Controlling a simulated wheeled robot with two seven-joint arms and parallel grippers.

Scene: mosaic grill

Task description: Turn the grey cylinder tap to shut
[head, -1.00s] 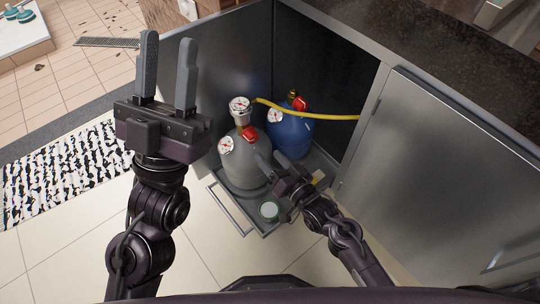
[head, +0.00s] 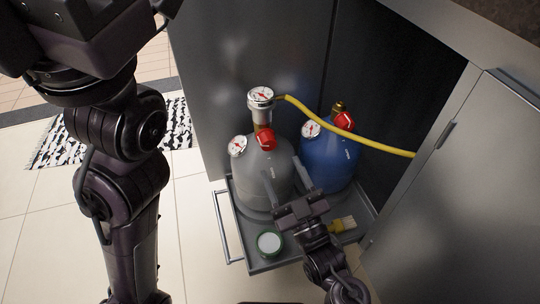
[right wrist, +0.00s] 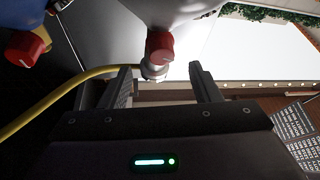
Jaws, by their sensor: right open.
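The grey cylinder (head: 262,185) stands upright in the open cabinet, with a red tap (head: 266,139) on its neck and a dial gauge on top. My right gripper (head: 282,166) is open in front of the cylinder's body, below the tap in the head view. In the right wrist view, the cylinder appears upside down. Its red tap (right wrist: 160,45) lies in line with the gap between the open fingers (right wrist: 161,76), and I cannot tell any contact. The tap's rear is hidden. My left arm fills the left side of the head view, its fingers cut off above.
A blue cylinder (head: 330,165) with its own red tap (head: 344,121) stands close on the right. A yellow hose (head: 360,140) runs right from the grey cylinder's top. A green-rimmed jar (head: 270,242) and a brush (head: 343,224) lie on the pull-out tray (head: 243,236).

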